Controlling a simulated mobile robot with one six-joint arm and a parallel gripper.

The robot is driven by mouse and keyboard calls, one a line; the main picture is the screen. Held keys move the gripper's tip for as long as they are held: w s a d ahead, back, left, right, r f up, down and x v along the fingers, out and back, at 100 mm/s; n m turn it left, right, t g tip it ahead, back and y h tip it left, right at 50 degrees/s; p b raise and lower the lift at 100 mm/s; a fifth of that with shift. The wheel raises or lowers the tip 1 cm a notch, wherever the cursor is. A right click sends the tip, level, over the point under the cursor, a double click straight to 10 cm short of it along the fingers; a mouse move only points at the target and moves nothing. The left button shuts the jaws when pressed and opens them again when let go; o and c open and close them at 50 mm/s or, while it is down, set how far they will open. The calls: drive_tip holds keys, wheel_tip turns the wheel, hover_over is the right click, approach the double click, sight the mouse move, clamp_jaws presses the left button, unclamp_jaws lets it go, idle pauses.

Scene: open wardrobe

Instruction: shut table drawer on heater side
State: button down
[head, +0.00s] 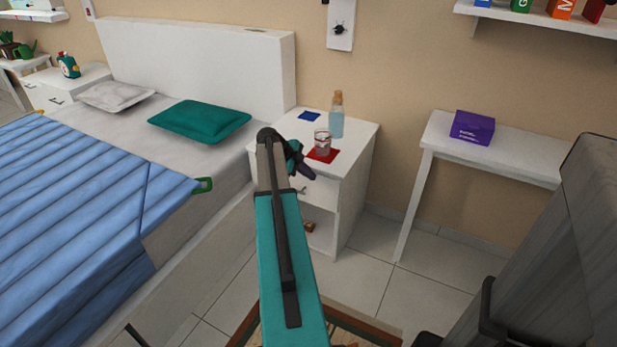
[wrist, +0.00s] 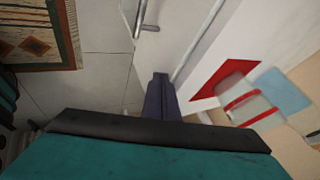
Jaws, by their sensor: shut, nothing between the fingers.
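The white bedside table (head: 347,185) stands right of the bed. Its drawer front (head: 322,192) is partly hidden behind my arm and gripper. A metal handle (wrist: 147,26) shows on the white drawer front (wrist: 178,30) in the wrist view. A thin gap runs along the front's upper edge; I cannot tell how far the drawer stands out. My gripper (head: 308,174) is shut and empty, at the front of the table near the drawer's top edge. Its dark fingers (wrist: 160,90) point toward the white front; contact cannot be told. I see no heater.
A glass (head: 322,142) on a red napkin (head: 326,156) and a bottle (head: 336,115) stand on the table top near my gripper. The bed (head: 190,215) is to the left. A white side table (head: 500,160) with a purple box (head: 473,128) is right. Tiled floor lies between.

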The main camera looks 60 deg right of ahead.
drive_tip(key=shift+d+r, duration=0.1)
drive_tip(key=shift+d, duration=0.7)
drive_tip(key=shift+s, duration=0.1)
drive_tip(key=w+a+r, duration=0.4)
drive_tip(key=a+r, duration=0.3)
drive_tip(key=a, duration=0.2)
drive_tip(key=shift+a+r, duration=0.15)
drive_tip(key=shift+r, duration=0.25)
idle(0.3)
